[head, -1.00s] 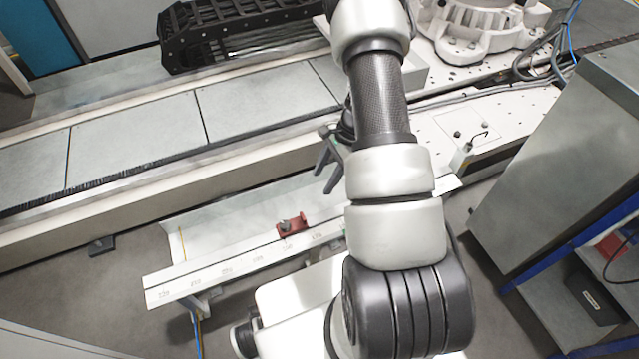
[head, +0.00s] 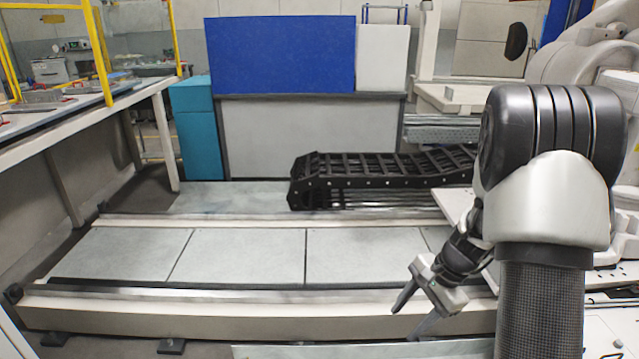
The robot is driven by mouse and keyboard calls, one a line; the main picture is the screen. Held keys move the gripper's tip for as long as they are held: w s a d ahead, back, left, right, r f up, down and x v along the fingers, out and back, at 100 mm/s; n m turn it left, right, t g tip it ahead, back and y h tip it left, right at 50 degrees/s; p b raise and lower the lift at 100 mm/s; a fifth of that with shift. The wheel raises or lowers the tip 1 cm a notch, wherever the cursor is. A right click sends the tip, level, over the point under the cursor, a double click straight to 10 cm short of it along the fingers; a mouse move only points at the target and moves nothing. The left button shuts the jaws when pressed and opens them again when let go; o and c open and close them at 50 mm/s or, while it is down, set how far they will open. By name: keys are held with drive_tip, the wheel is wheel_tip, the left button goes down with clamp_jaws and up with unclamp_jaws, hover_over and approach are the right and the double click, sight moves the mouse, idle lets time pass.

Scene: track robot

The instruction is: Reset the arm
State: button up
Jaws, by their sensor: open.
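My gripper (head: 409,317) hangs at the lower middle right of the head view, with its two dark fingers spread apart and pointing down and to the left. Nothing shows between the fingers. It appears in front of the near rail of the track. My arm fills the right side of the view, with a white and dark joint above and a dark woven-looking tube below. It hides part of the track and the machine behind it.
The track (head: 240,256) runs across the view with bare grey plates. A black cable chain (head: 385,172) lies behind it. A blue panel (head: 280,55), a teal cabinet (head: 196,130) and a left workbench (head: 84,120) stand farther back. A large white machine is at right.

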drive_tip(key=s+a+r+n, duration=0.3)
drive_tip(key=r, duration=0.7)
drive_tip(key=s+a+r+n+t+h, duration=0.25)
drive_tip(key=s+r+n, duration=0.25)
drive_tip(key=s+r, duration=0.3)
drive_tip(key=s+a+r+n+t+h, duration=0.1)
drive_tip(key=s+r+n+t+h, duration=0.15)
drive_tip(key=s+r+n, duration=0.5)
wheel_tip(320, 180, up, 22)
drive_tip(key=s+m+y+p, duration=0.1)
drive_tip(key=m+p, duration=0.1)
drive_tip(key=p, duration=2)
drive_tip(key=shift+a, duration=0.15)
drive_tip(key=shift+f, duration=0.1)
drive_tip(key=shift+a, duration=0.15)
